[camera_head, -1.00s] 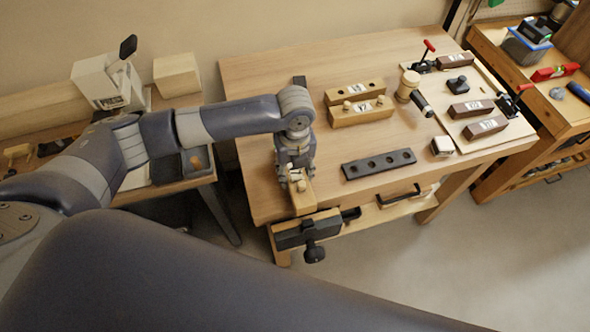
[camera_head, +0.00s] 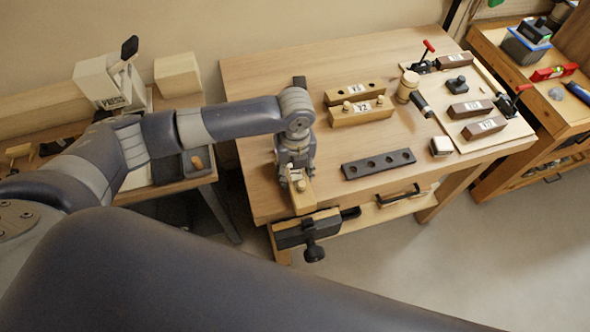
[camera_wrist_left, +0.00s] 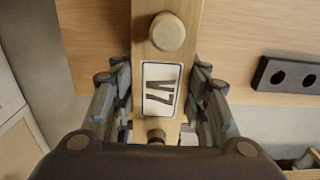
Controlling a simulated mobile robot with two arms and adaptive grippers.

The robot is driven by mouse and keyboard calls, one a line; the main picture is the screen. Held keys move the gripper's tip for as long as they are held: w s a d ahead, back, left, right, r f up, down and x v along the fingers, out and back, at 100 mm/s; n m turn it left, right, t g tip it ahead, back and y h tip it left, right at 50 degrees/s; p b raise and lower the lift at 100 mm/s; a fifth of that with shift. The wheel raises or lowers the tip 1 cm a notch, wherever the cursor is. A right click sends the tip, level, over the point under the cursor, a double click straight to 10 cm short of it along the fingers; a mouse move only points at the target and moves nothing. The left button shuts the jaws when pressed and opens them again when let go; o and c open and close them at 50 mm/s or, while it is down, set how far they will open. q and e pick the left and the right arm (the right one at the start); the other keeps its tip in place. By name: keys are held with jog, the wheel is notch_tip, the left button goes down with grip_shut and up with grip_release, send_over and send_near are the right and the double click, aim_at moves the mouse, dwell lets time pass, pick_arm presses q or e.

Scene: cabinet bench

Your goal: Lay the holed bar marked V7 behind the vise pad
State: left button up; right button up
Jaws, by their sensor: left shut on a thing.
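The light wood bar marked V7 (camera_wrist_left: 186,70) is between the fingers of my left gripper (camera_wrist_left: 160,105), which is shut on it. In the wrist view the bar runs lengthwise, its label upside down, with round wooden pegs at both ends of the label. In the head view my left gripper (camera_head: 298,178) points down at the bench's front left corner; the near end of the bar (camera_head: 303,200) shows below it, just behind the vise (camera_head: 308,230). The vise's wooden pad (camera_head: 318,216) is close to that end. Whether the bar touches the bench is unclear. My right gripper is out of view.
A dark bar with holes (camera_head: 378,164) lies right of my gripper. Behind it are a pegged bar V2 (camera_head: 361,114) and another light holed bar (camera_head: 354,93). A mallet (camera_head: 408,86) and a clamp board (camera_head: 487,140) are farther right.

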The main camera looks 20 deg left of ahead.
pick_arm(q)
jog(key=shift+f, duration=0.4)
dwell(0.3)
jog(key=shift+f, duration=1.2)
dwell(1.2)
jog(key=o, duration=1.4)
jog(key=shift+c, duration=0.2)
jog(key=shift+o, duration=0.7)
